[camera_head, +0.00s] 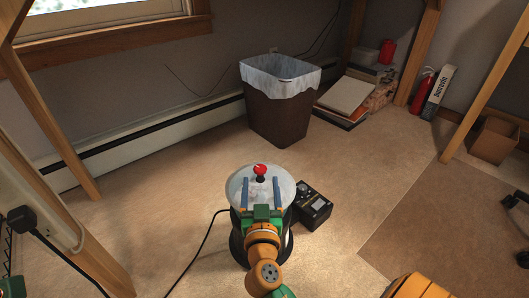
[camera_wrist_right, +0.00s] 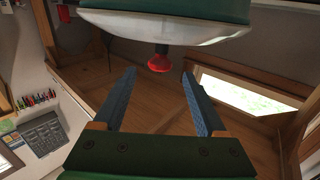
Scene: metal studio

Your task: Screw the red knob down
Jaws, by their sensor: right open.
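The red knob (camera_head: 260,169) stands upright on a dark stem on top of a round, pale metal-looking stand (camera_head: 236,184). My right gripper (camera_head: 261,180) is open, its two blue fingers apart over the stand top, with the knob centred just ahead of the fingertips. How far down the knob sits is unclear.
A black box (camera_head: 313,206) with buttons stands right of the stand, and a black cable (camera_head: 205,243) runs over the carpet at left. A brown lined bin (camera_head: 283,115) is behind. Wooden posts (camera_head: 58,130) stand left. The carpet around the stand is mostly clear.

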